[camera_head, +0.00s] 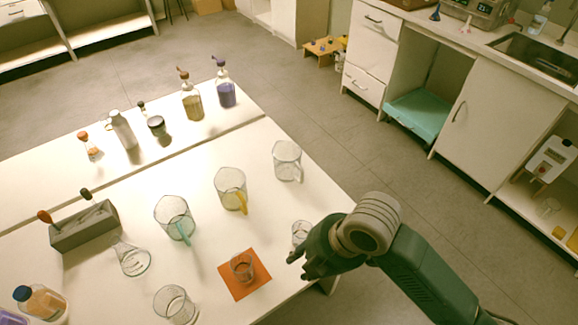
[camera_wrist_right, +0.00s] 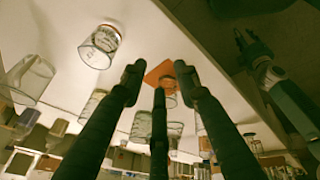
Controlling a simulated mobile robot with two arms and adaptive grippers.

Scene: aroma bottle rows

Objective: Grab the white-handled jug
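In the head view, three jugs stand upright on the white table (camera_head: 205,262). The jug with the pale, whitish handle (camera_head: 287,160) is at the right, near the table's edge. The yellow-handled jug (camera_head: 229,188) and the teal-handled jug (camera_head: 174,217) stand to its left. My right gripper (camera_head: 297,262) is over the table's right edge, well below the pale-handled jug in the picture and apart from it. In the right wrist view its dark fingers (camera_wrist_right: 158,82) are spread, with nothing between them. A green arm with a small, dark end, apparently my left gripper (camera_wrist_right: 245,45), shows there.
A small beaker (camera_head: 301,231) stands close by my right gripper. Another beaker (camera_head: 242,267) is on an orange mat (camera_head: 257,286). A flask (camera_head: 131,260), a beaker (camera_head: 175,303) and a grey rack (camera_head: 84,229) are further left. Bottles stand along the back.

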